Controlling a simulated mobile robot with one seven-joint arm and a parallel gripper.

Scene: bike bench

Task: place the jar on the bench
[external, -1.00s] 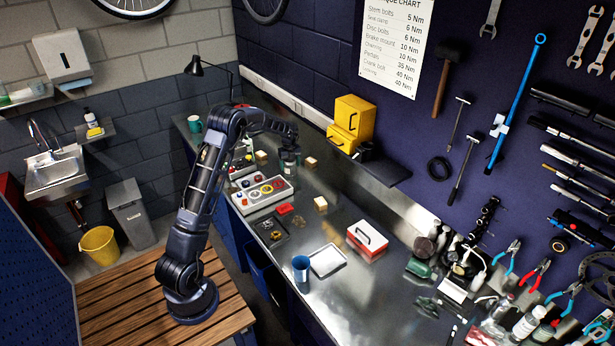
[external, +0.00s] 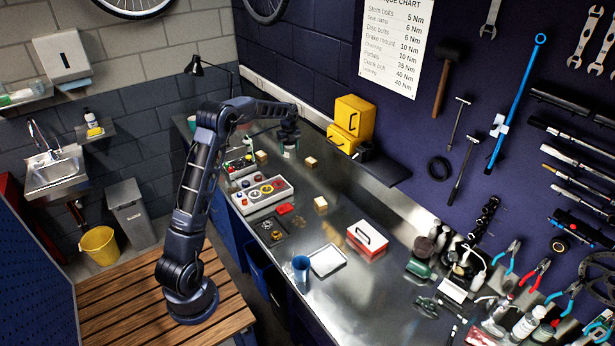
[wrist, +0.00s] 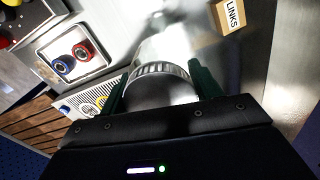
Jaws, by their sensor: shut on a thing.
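The jar (wrist: 157,72) is in my gripper in the wrist view, with its dark, ribbed-edged lid between the two green fingers. My gripper (wrist: 158,88) is shut on the jar around the lid. In the external view my gripper (external: 289,137) is over the far part of the metal bench (external: 345,212), and the jar (external: 289,149) shows small beneath it. I cannot tell whether the jar's base touches the bench.
A small labelled box (wrist: 229,16) marked LINKS lies close to the jar. A parts tray (external: 262,194) with round coloured items is nearer. Yellow bins (external: 350,122) stand against the wall. A red-and-white box (external: 367,237), blue cup (external: 301,268) and white tray (external: 327,260) are nearer on the bench.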

